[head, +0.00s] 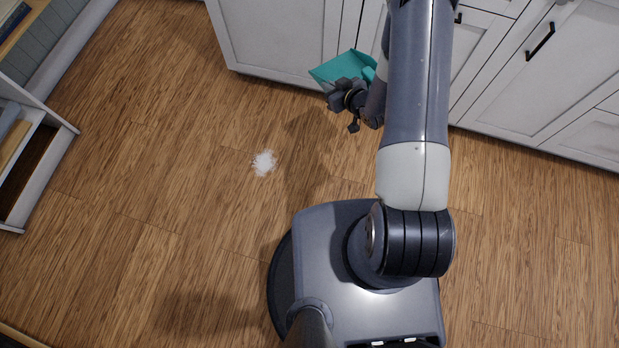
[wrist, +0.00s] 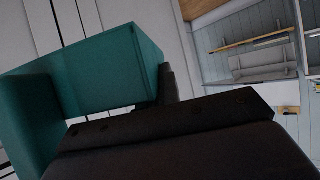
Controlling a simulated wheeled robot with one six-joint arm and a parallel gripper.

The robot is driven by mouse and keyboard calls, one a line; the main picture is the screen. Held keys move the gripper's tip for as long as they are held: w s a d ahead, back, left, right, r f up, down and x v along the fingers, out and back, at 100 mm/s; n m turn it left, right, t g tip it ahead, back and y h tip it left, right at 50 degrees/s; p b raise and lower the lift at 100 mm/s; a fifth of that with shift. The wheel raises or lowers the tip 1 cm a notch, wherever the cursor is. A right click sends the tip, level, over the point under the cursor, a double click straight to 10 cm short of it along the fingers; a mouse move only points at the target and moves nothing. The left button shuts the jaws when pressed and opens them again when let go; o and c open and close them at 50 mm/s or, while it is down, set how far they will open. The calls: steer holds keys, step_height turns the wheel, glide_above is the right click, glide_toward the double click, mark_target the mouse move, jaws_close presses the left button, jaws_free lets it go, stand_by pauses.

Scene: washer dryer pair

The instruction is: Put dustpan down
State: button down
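A teal dustpan (head: 342,66) is at my gripper (head: 350,88), in front of the white cabinets in the head view. In the wrist view the dustpan (wrist: 100,75) fills the left side, close beyond the dark gripper body (wrist: 180,140). My gripper appears shut on the dustpan, though the contact of the fingers is mostly hidden. The dustpan looks held above the floor, but its exact height cannot be told. The arm hides part of its right side.
A small white pile of debris (head: 263,162) lies on the wooden floor (head: 150,170). White cabinets (head: 275,35) line the back. An open white shelf unit (head: 35,150) stands at the left. The floor between the shelf and my base is otherwise clear.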

steer(key=s+a+f+n+g+y+b, duration=0.1)
steer(key=s+f+b, duration=0.3)
steer(key=f, duration=1.2)
steer(key=s+a+f+n+g+y+b, duration=0.2)
steer(key=s+a+f+n+g+b, duration=0.1)
steer(key=f+b, duration=1)
steer(key=s+a+f+n+g+y+b, duration=0.2)
steer(key=s+f+b, duration=0.4)
steer(key=f, duration=1.4)
steer(key=shift+s+a+n+b, duration=0.2)
steer(key=shift+n+b, duration=0.7)
steer(key=shift+b, duration=0.55)
step_height(320, 180, down, 4)
steer(key=shift+f+b, duration=0.2)
steer(key=shift+b, duration=0.9)
steer(key=shift+w, duration=0.1)
steer(key=c, duration=2.1)
jaws_free()
steer(key=shift+f, duration=0.15)
steer(key=o, duration=0.5)
steer(key=shift+c, duration=0.2)
